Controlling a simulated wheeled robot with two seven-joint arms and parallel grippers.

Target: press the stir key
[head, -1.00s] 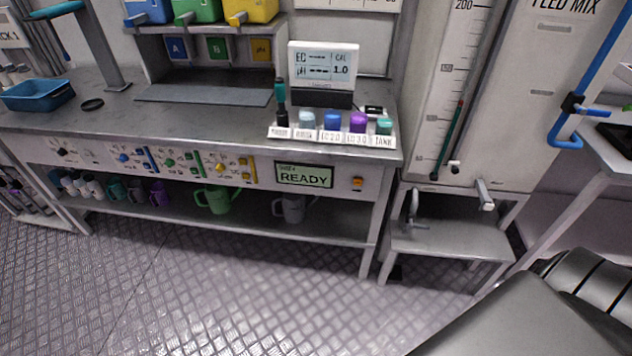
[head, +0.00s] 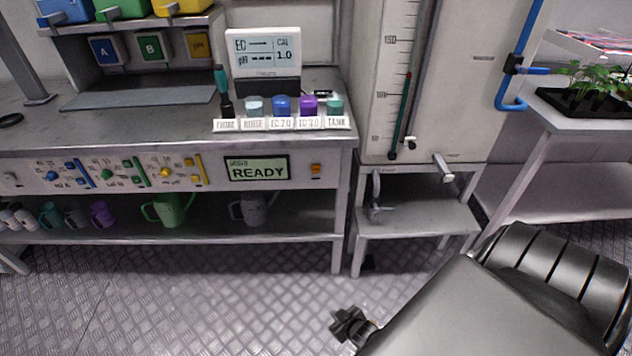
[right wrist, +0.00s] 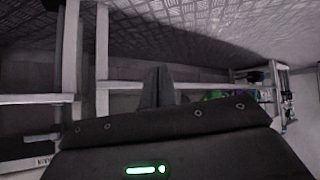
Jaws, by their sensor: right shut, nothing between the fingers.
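A small orange key (head: 316,169) sits on the front panel of the bench (head: 215,183), right of the green display (head: 257,169) that reads READY. No label naming it as the stir key can be read. My right gripper (head: 348,322) is low in front of the bench, over the floor, well below and apart from the panel. Its dark fingers also show in the right wrist view (right wrist: 157,86), closed together with nothing between them. My left gripper is not in view.
Knobs and coloured bars (head: 165,173) line the panel's left part. Mugs, including a green one (head: 170,210), stand on the shelf below. A small step-like stand (head: 415,220) is right of the bench, under the tall tank (head: 440,75). The floor in front is clear.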

